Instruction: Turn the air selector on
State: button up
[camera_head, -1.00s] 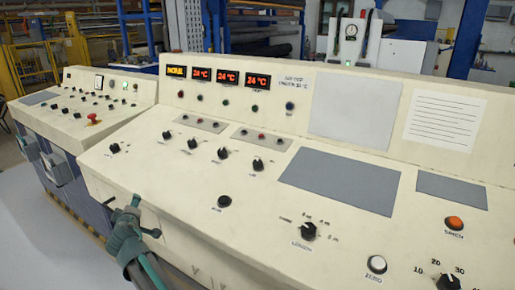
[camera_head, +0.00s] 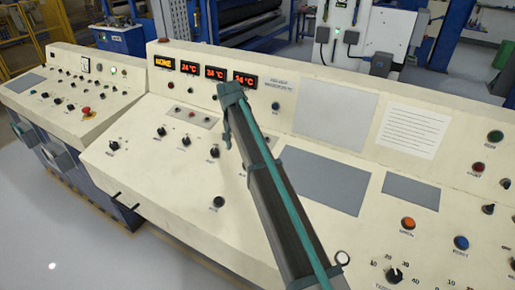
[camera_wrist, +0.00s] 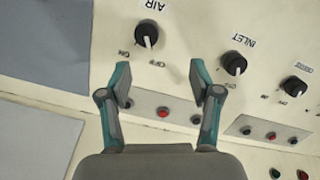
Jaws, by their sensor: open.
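The air selector (camera_wrist: 147,35) is a black rotary knob on the cream panel, labelled AIR, at the top of the wrist view. ON and OFF are printed beside it, and its handle appears turned toward OFF. My gripper (camera_wrist: 161,85) is open and empty, its two teal fingers spread apart. Its tips are just below the knob in the wrist view and not around it. In the head view my arm crosses the console and hides the air selector; the small gripper end (camera_head: 229,105) is over the panel.
The inlet knob (camera_wrist: 233,63) and another black knob (camera_wrist: 294,87) stand beside the air selector. A small button plate (camera_wrist: 160,107) lies behind the fingers. Grey rectangles (camera_head: 320,180) and several other buttons and knobs cover the console. Red displays (camera_head: 215,73) are on its raised back.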

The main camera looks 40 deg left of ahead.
jog(key=shift+m+g, duration=0.4)
jog(key=shift+g, duration=0.2)
jog(key=f+p, duration=0.1)
jog(key=f, duration=0.2)
jog(key=d+f+p, duration=0.1)
jog(key=f, duration=0.2)
jog(key=w+d+f+p, duration=0.1)
jog(key=f+p, duration=0.1)
jog(key=f, duration=0.1)
jog(key=shift+d, duration=0.25)
